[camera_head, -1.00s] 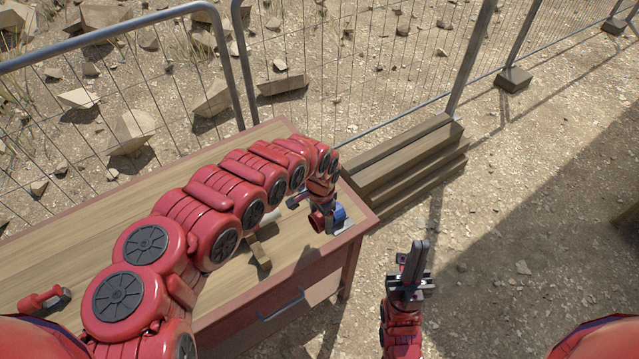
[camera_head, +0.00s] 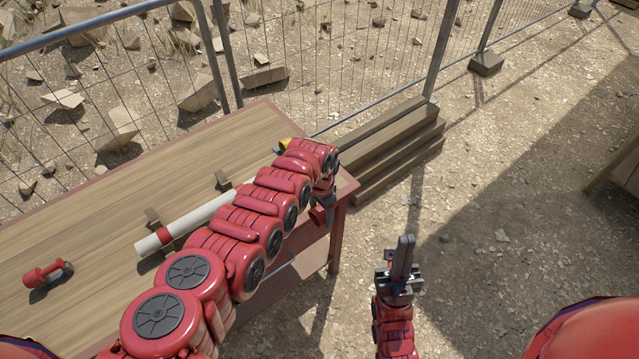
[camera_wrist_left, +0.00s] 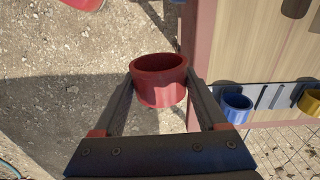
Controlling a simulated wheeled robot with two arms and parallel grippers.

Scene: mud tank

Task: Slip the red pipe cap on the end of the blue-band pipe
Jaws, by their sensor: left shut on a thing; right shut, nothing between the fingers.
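My left gripper (camera_wrist_left: 160,100) is shut on the red pipe cap (camera_wrist_left: 158,80), a short open cup held between its fingertips. In the head view the cap (camera_head: 318,216) hangs by the table's right end, with my left gripper (camera_head: 324,202) partly hidden by its arm. A white pipe (camera_head: 208,218) with a red band (camera_head: 164,237) at its near end lies on wooden supports on the table; its far part is behind my left arm. No blue band shows on any pipe. My right gripper (camera_head: 403,258) is shut and empty, off the table to the right.
The wooden table (camera_head: 100,215) has a red edge. In the wrist view a blue cap (camera_wrist_left: 237,108) and a yellow cap (camera_wrist_left: 311,102) sit in a rack. A red dumbbell-like thing (camera_head: 47,275) lies at the left. Stacked timber (camera_head: 400,150) and a wire fence stand behind.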

